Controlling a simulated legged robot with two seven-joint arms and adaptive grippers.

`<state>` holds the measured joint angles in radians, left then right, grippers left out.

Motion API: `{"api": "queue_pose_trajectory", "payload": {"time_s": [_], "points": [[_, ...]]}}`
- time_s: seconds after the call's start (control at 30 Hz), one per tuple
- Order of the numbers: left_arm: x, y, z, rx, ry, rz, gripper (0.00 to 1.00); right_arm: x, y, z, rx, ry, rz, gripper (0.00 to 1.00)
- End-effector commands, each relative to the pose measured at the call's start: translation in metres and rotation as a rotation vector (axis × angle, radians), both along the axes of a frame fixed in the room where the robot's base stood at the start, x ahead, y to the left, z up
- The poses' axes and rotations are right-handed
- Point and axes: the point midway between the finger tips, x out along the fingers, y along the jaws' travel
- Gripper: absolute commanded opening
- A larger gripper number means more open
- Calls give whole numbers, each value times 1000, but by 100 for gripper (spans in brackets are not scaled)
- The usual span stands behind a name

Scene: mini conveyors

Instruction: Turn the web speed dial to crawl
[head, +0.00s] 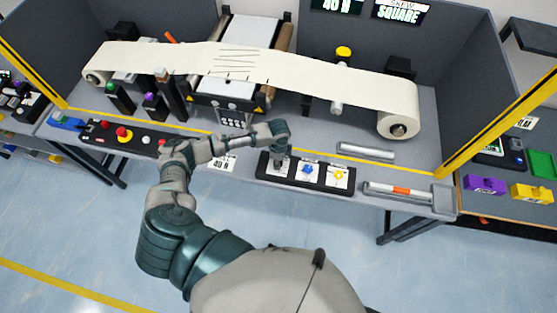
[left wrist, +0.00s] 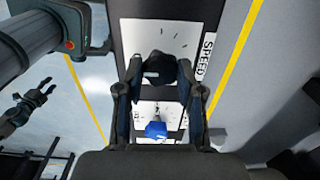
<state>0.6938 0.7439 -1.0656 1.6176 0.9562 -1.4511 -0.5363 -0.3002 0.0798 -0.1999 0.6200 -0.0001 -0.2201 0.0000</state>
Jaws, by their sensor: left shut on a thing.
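The speed dial (left wrist: 160,66) is a black knob over a white plate with tick marks and a "SPEED" label. My left gripper (left wrist: 158,85) is shut on this knob, with one finger on each side in the left wrist view. In the head view my left gripper (head: 280,161) comes down onto the leftmost dial of a black panel (head: 262,173) and hides its knob. The dial's pointer and setting cannot be read. My right gripper (left wrist: 40,92) shows small at the left of the left wrist view, apart from the panel, its fingertips apart.
A blue dial (head: 308,169) and a yellow dial (head: 338,175) sit right of the held dial. A cream web (head: 290,68) runs over rollers behind. A black panel with red buttons (head: 124,134) is at left. A tray with a roller (head: 400,193) is at right.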

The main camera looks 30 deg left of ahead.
Motion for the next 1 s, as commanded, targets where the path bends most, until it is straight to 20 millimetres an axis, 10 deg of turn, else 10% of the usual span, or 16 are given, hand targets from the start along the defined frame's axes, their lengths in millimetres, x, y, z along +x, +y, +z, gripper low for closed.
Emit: {"api": "queue_pose_trajectory", "payload": {"time_s": [1.0], "points": [[3, 1, 1, -2, -5, 667, 2, 1, 0, 41, -1, -2, 0, 40]]}}
